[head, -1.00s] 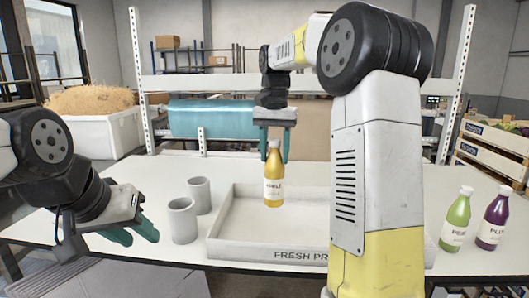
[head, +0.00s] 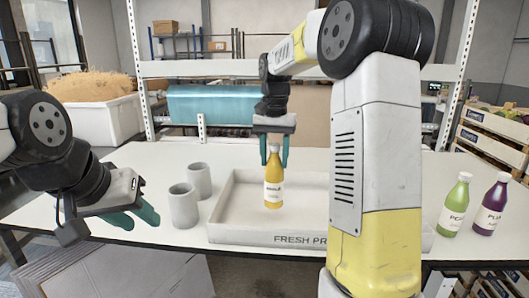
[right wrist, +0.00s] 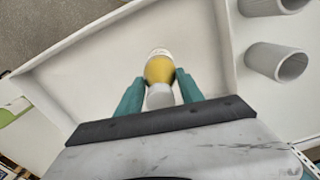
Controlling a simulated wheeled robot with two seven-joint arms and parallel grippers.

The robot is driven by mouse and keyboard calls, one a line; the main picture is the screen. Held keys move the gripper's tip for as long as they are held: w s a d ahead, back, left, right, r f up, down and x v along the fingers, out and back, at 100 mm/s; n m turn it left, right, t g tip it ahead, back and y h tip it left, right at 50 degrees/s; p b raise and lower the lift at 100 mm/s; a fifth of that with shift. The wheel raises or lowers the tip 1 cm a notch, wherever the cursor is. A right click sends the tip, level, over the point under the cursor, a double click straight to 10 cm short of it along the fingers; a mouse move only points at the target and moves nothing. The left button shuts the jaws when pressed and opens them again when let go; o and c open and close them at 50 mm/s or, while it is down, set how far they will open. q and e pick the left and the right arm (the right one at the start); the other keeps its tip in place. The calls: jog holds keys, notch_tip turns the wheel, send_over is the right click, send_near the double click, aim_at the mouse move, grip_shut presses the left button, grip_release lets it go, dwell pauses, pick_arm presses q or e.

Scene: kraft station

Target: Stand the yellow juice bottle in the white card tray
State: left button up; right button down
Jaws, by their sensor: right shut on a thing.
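The yellow juice bottle (head: 274,186), with a white label and white cap, is upright inside the outline of the white card tray (head: 222,232). My right gripper (head: 275,156) comes from above and is shut on its upper part. The bottle's base is at or just above the tray floor; I cannot tell if it touches. The right wrist view shows the bottle (right wrist: 159,70) between the teal fingers, with the tray floor (right wrist: 100,65) around it. My left gripper (head: 138,214) is open and empty, left of the tray over the front table edge.
Two grey cups (head: 184,206) (head: 199,181) stand just left of the tray. A green bottle (head: 455,206) and a purple bottle (head: 490,207) stand at the right. My right arm hides the tray's right part. The tray floor around the bottle looks clear.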

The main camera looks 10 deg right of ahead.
aim_at(274, 170)
jog(key=shift+f, duration=2.05)
jog(key=c, duration=0.7)
grip_release()
jog(key=shift+o, duration=0.2)
jog(key=shift+r, duration=6.45)
jog(key=shift+s, duration=0.1)
